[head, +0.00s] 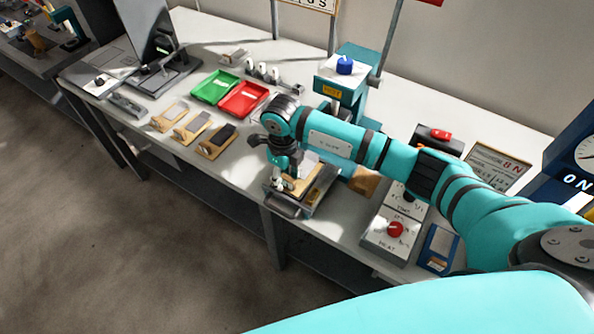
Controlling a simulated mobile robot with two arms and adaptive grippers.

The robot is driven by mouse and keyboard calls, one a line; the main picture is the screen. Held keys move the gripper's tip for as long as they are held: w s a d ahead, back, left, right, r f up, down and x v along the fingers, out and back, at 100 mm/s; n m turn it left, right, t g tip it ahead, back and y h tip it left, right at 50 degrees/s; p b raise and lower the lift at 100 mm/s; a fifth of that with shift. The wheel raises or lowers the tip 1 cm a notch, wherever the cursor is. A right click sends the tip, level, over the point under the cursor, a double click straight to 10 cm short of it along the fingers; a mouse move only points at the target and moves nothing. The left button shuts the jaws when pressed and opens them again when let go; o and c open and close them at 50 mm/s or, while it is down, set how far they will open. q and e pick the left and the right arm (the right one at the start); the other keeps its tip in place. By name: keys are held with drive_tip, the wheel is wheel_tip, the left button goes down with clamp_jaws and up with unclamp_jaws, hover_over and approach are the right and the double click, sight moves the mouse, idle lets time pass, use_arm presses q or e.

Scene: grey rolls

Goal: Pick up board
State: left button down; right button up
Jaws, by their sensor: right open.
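My right gripper (281,181) points down over a small metal fixture (290,208) on the workbench. A tan wooden board (305,183) lies in this fixture, right at the fingertips. The gripper is open, and it partly hides the board. I cannot tell whether the fingers touch it. Three similar tan boards stand in a row at the left: one with a pale top (173,113), one in the middle (190,127), and one with a dark block on it (215,143). My left gripper is not in view.
A green tray (215,88) and a red tray (243,99) sit behind the boards. A teal press (345,75) with a blue knob stands behind my right arm. A control box with a red knob (395,231) is right of the fixture. Bare bench lies left of the gripper.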

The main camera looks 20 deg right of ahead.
drive_tip(key=shift+f, duration=0.4)
drive_tip(key=shift+c, duration=0.2)
clamp_jaws()
drive_tip(key=shift+r, duration=0.15)
